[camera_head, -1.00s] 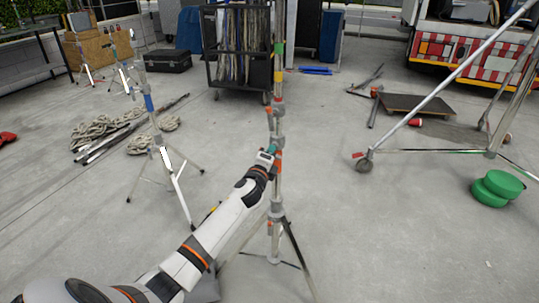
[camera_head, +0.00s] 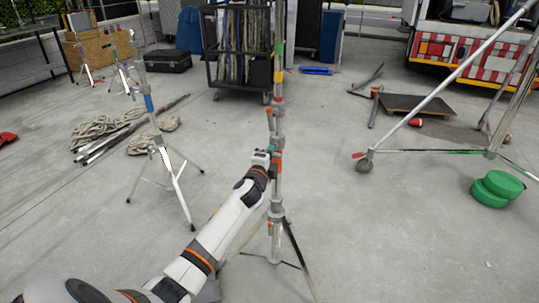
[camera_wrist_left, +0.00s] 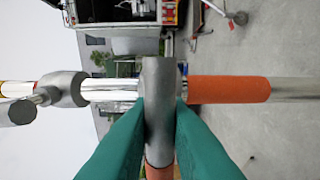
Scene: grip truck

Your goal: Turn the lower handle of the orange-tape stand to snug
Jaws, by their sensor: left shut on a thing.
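The orange-tape stand (camera_head: 276,195) is a silver pole upright on spread legs in the middle of the head view. Its orange tape (camera_wrist_left: 228,89) is a wide band on the pole, which runs sideways in the left wrist view. A grey handle (camera_wrist_left: 160,105) with an orange end crosses the pole beside the band. My left gripper (camera_head: 272,152) is at the pole, its teal fingers (camera_wrist_left: 160,135) on both sides of this handle and shut on it. The fingers hide part of the handle. Another grey knob (camera_wrist_left: 20,111) sticks out at a collar farther along the pole. My right gripper is not in view.
A blue-taped stand (camera_head: 155,125) is left of my arm. Coiled rope (camera_head: 95,132) and poles lie behind it. A black cart (camera_head: 240,50) stands behind the orange-tape stand. Green discs (camera_head: 497,188) and a wheeled silver frame (camera_head: 430,100) are right. Floor between is clear.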

